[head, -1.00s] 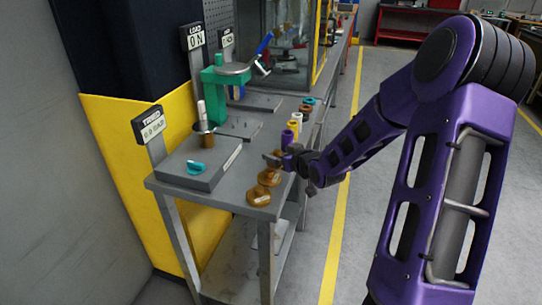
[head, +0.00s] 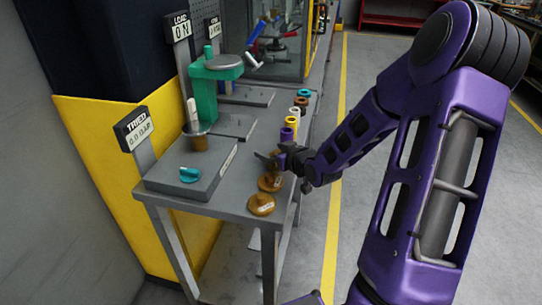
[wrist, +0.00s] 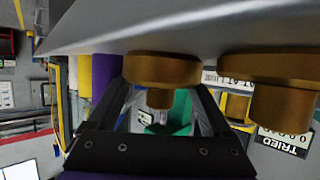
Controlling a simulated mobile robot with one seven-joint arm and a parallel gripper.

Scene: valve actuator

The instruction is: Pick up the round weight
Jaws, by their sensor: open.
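Two brown round weights, a nearer one (head: 261,204) and a farther one (head: 271,182), lie at the right front of the grey bench (head: 236,196). My gripper (head: 267,158) is open and empty just beyond the farther weight, close above the bench. In the wrist view, which is upside down, a round weight (wrist: 163,68) with a knob shows between my fingers (wrist: 163,90). A second weight (wrist: 275,68) shows to its right. I cannot tell whether the fingers touch the weight.
A purple ring (head: 287,134) and several other coloured rings stand in a row behind my gripper. A grey tester with a teal knob (head: 189,174) and a "TRIED" display (head: 133,128) is at left. A green press (head: 205,92) stands behind.

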